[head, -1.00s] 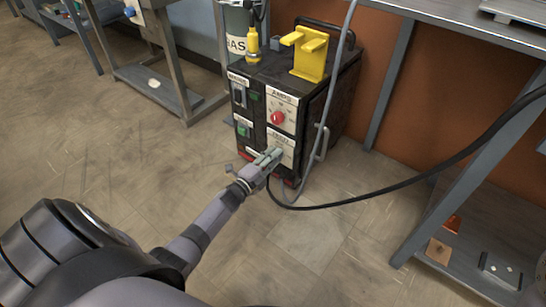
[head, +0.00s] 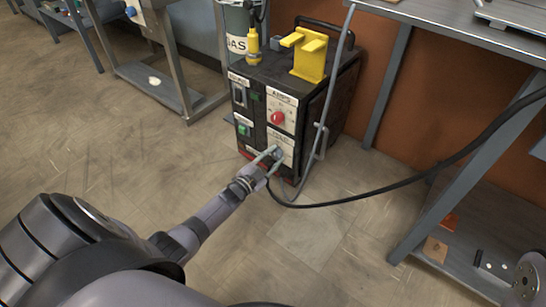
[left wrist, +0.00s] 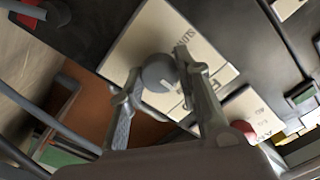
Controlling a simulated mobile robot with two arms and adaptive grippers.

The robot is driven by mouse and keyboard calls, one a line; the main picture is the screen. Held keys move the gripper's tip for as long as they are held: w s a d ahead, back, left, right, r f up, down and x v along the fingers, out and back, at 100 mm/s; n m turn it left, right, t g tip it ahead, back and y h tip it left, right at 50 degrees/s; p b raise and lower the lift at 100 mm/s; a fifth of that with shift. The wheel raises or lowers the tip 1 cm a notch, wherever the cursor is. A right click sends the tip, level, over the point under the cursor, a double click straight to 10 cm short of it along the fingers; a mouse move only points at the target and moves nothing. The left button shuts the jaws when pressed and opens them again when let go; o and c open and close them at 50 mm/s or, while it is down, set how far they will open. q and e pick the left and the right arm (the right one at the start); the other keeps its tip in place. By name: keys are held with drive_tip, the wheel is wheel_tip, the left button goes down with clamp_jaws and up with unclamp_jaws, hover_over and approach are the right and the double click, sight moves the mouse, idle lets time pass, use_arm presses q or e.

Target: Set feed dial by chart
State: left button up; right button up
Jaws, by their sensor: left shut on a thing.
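The feed dial is a round grey knob (left wrist: 158,72) with a pale mark, on a cream plate in the left wrist view. The plate (head: 286,145) is the lower one on the front of a black welding machine (head: 335,100). My left gripper (head: 272,154) is at this dial; in the left wrist view its two fingers (left wrist: 157,66) are on either side of the knob, shut on it. The plate's lettering is partly covered and too small to read surely. My right gripper is not in view. I cannot make out a chart.
A red knob (head: 278,118) sits on the plate above the feed dial. A grey hose (head: 334,90) and a black cable (head: 390,187) run close to the machine's right side. A metal bench (head: 470,35) stands at right. The floor (head: 130,150) at left is clear.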

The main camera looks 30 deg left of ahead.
use_arm(q)
drive_tip(key=shift+n, duration=0.3)
drive_tip(key=shift+a+f, duration=0.1)
drive_tip(key=o, duration=1.1)
drive_tip(key=shift+o, duration=0.2)
drive_tip(key=s, duration=1.2)
drive_tip(key=shift+a, duration=0.4)
